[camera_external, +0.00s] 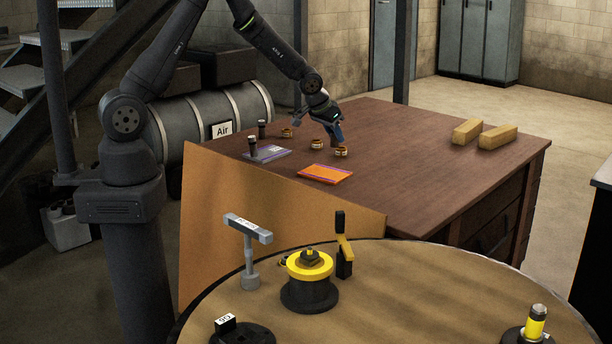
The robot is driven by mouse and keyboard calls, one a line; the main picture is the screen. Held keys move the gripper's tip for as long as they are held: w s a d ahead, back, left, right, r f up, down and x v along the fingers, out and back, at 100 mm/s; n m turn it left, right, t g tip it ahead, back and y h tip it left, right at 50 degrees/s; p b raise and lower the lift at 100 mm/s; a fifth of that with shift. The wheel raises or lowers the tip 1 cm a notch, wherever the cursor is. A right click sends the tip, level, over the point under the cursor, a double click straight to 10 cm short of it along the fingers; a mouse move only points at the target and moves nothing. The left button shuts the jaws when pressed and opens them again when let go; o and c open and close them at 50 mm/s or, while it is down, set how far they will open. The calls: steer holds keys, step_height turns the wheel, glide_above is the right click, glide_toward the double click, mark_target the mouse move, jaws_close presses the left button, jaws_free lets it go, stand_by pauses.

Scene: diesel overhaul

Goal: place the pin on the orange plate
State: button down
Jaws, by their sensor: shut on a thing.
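The orange plate (325,174) lies flat on the wooden table, with its top clear. My gripper (337,138) points down just behind the plate. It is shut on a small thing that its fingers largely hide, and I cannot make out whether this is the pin. A small tan and dark ring-shaped part (341,152) is directly below the fingertips; I cannot tell whether they touch it. Two dark upright cylinders, one on the purple plate (270,154) at the left (252,147) and one behind it (262,129), look pin-like.
Two more ring-shaped parts stand left of my gripper, one nearer (317,144) and one farther (287,133). Two yellow blocks (484,136) lie at the table's right. The table between is clear. A round table (400,290) with tools stands in front.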

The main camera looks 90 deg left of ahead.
steer(key=s+d, duration=0.2)
steer(key=d, duration=0.3)
glide_above(331, 171)
steer(key=s+d, duration=0.2)
steer(key=shift+m+h, duration=0.3)
steer(key=shift+m, duration=0.1)
steer(key=f, duration=0.7)
steer(key=shift+a, duration=0.2)
steer(key=shift+a+f, duration=0.1)
steer(key=shift+f, duration=1.9)
steer(key=shift+f, duration=0.1)
steer(key=c, duration=1.2)
jaws_free()
steer(key=shift+s, duration=0.1)
steer(key=shift+o, duration=0.2)
